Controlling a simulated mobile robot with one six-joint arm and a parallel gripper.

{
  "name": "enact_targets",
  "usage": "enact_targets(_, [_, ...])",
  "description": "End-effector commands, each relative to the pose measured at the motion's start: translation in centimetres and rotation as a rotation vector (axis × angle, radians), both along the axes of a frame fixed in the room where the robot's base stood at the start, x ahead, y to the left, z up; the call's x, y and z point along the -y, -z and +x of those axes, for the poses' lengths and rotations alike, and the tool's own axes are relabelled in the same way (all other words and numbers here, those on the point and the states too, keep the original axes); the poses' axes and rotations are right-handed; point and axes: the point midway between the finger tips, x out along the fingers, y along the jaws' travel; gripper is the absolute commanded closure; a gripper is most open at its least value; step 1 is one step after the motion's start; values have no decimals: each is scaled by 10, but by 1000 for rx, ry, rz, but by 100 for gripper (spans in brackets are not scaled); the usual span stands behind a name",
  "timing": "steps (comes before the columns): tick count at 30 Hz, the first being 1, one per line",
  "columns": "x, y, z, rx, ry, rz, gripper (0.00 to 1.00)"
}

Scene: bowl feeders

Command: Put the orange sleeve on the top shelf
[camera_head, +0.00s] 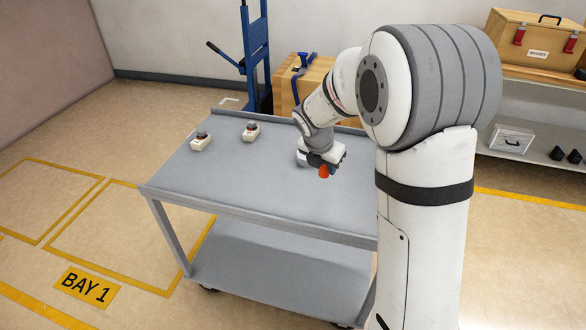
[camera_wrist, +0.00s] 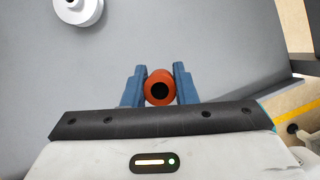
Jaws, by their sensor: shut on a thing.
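The orange sleeve (camera_wrist: 150,80) is a short ring with a dark hole, held between the two blue fingers of my gripper (camera_wrist: 157,72) in the wrist view. In the head view the sleeve (camera_head: 325,171) shows as a small orange piece under my gripper (camera_head: 324,165), above the right part of the grey cart's top (camera_head: 240,180). I cannot tell how far it is above that surface. At the right, a light shelf unit has an upper shelf (camera_head: 545,91) bearing a wooden case, and a lower shelf (camera_head: 545,156).
Two small white devices with dark tops, one farther left (camera_head: 201,143) and one nearer the middle (camera_head: 250,132), stand on the cart. A white round thing (camera_wrist: 78,8) lies near my gripper. The wooden case (camera_head: 535,42) and a small box (camera_head: 511,140) occupy parts of the shelves.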

Motion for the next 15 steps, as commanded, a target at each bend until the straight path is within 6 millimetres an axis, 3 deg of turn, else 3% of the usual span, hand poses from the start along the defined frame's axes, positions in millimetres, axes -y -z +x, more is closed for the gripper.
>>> enact_targets(5, [-1,2,1,-1,-75,0,96])
enact_targets(15, [-2,51,1,-4,-81,0,96])
